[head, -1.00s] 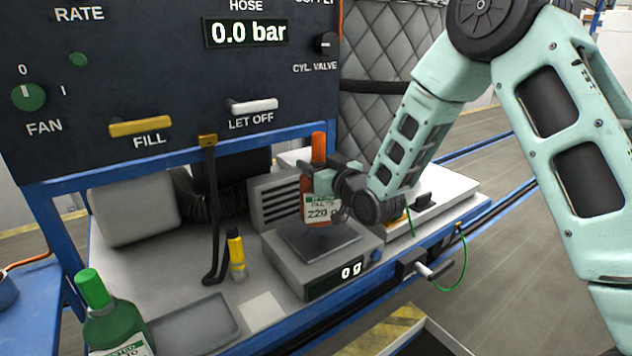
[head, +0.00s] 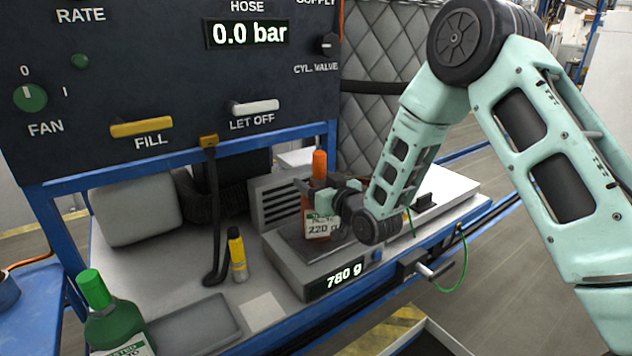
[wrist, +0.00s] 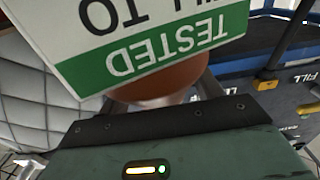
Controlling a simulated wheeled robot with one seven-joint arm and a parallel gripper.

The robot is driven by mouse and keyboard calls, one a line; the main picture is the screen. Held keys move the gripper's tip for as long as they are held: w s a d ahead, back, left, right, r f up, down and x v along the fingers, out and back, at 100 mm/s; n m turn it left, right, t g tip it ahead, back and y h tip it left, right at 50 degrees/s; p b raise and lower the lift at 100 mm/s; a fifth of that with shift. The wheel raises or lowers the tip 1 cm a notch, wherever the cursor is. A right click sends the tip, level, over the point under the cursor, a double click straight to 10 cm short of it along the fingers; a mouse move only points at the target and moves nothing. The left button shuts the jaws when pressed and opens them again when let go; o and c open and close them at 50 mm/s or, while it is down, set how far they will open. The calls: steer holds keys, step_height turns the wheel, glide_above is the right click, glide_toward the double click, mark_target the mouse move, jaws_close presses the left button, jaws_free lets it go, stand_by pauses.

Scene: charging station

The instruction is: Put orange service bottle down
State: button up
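The orange service bottle (head: 318,215), with an orange cap and a white and green label, stands upright on the plate of the scale (head: 292,266). The scale display reads 780 g. My gripper (head: 322,190) is at the bottle from the right, with its fingers on either side of the body, and looks shut on it. In the wrist view, the bottle's label (wrist: 150,35) fills the top, and the brown body (wrist: 160,85) sits between my gripper's fingers (wrist: 165,95). The finger contact is partly hidden.
A green bottle (head: 108,318) stands at the front left beside a grey tray (head: 195,325). A small yellow bottle (head: 237,255) and a black hose (head: 211,220) are left of the scale. The control panel (head: 180,80) rises behind.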

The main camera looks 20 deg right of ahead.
steer(key=shift+r, duration=0.1)
steer(key=shift+s, duration=0.15)
steer(key=b+v, duration=0.3)
steer(key=v, duration=0.9)
steer(key=s+a+f+n+g, duration=0.2)
steer(key=s+a+f+g, duration=0.1)
steer(key=s+a+g, duration=0.65)
steer(key=s+r+n+g+h, duration=0.2)
steer(key=s+g+h, duration=0.3)
steer(key=s, duration=1.7)
steer(key=g, duration=0.2)
steer(key=shift+g, duration=0.35)
steer(key=shift+d+r, duration=0.1)
steer(key=shift+r, duration=0.05)
